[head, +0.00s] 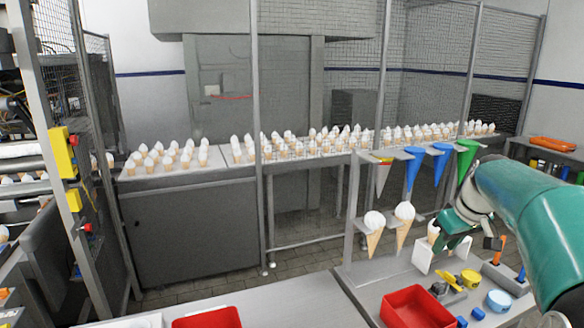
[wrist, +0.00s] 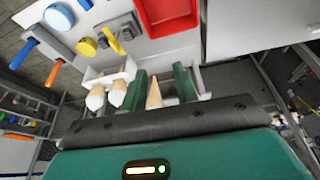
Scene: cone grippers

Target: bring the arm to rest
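My gripper (head: 458,226) is at the right in the head view, by the rack of ice-cream cones. In the wrist view its two green fingers (wrist: 162,88) stand apart. A cone (wrist: 153,95) shows in the gap between them, with a visible gap on its right side; I cannot tell its depth relative to the fingers. Two more cones (wrist: 107,95) sit in a white holder beside the left finger. In the head view, one cone (head: 433,232) is partly hidden by my gripper, and two cones with white tops (head: 404,222) hang in the rack to its left.
Coloured cones (head: 415,168) hang from the rack's upper rail, close to my arm. Below are a red tray (head: 417,308), a yellow disc (head: 470,279) and a blue disc (head: 498,300). Many cones stand on a long counter (head: 190,176) behind mesh fencing.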

